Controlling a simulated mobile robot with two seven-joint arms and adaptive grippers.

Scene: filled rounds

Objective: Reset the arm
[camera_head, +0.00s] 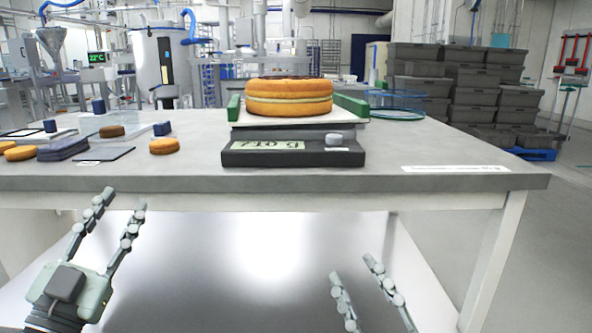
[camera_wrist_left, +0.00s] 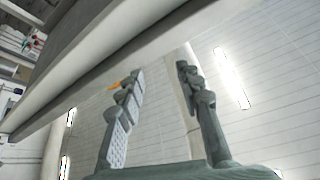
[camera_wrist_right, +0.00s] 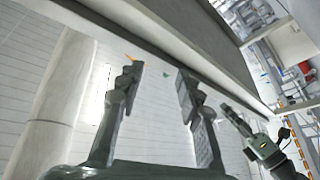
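My left gripper (camera_head: 119,219) is in front of the table's front edge at the lower left, below the tabletop. Its two fingers are apart with nothing between them, and they also show spread in the left wrist view (camera_wrist_left: 160,75). My right gripper (camera_head: 352,268) is low in front of the table, right of the middle. Its fingers stand apart and empty in the right wrist view (camera_wrist_right: 160,70). Neither gripper touches the table in the head view.
The grey table (camera_head: 450,187) spans the view. A filled cake round (camera_head: 288,98) sits on a scale (camera_head: 285,152) showing about 701 g. Green blocks (camera_head: 351,105) flank it. Small rounds (camera_head: 164,146) and dark pads (camera_head: 63,149) lie left. Grey crates (camera_head: 470,85) stand behind right.

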